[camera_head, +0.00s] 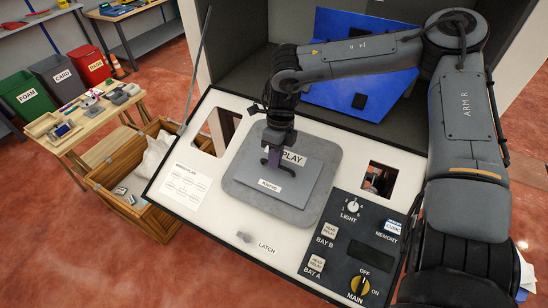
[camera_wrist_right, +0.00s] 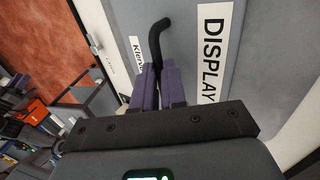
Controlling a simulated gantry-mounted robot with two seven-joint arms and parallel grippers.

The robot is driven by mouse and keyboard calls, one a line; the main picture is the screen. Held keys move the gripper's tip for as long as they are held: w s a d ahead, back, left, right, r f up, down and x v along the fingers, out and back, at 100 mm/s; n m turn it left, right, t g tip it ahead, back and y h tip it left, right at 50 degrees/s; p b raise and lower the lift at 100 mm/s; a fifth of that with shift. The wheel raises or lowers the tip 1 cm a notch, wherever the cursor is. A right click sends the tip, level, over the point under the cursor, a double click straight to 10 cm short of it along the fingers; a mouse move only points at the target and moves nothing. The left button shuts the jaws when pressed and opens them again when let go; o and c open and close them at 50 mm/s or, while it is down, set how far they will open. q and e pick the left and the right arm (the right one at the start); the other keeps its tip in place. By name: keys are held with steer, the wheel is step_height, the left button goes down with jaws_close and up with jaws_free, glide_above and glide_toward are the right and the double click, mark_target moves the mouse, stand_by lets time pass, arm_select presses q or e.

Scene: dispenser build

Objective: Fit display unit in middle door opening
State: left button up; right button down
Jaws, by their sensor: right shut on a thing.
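The display unit (camera_head: 297,182) is a grey plate with a white label reading DISPLAY and a second, smaller label. It lies over the middle of the white door (camera_head: 196,168), on a lighter grey rounded surround (camera_head: 240,188). The middle opening itself is hidden beneath it, and I cannot tell whether the plate is flush. My right gripper (camera_head: 275,160) is shut on the unit's black handle. In the right wrist view, the purple fingers (camera_wrist_right: 158,88) close around the bent black handle (camera_wrist_right: 158,40), beside the DISPLAY label. My left gripper is out of view.
The door has a left opening (camera_head: 217,130) and a right opening (camera_head: 378,180). A dark control panel (camera_head: 342,247) with knobs fills its lower right, and a latch knob (camera_head: 244,237) sits below the unit. A blue panel (camera_head: 352,98) stands behind. A wooden crate (camera_head: 128,208) is left.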

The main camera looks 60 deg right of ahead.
arm_select(q)
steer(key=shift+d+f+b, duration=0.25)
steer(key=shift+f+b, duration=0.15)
steer(key=shift+b, duration=0.05)
arm_select(e)
steer(key=shift+s+d+f+h, duration=0.1)
steer(key=shift+d+h, duration=0.05)
steer(key=shift+h, duration=0.35)
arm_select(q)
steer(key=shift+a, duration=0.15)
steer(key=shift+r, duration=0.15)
arm_select(e)
steer(key=shift+r, duration=0.35)
arm_select(q)
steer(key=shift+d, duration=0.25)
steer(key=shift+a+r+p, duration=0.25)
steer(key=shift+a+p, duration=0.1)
steer(key=shift+p, duration=0.1)
arm_select(e)
steer(key=shift+d+r, duration=0.15)
stand_by(0.4)
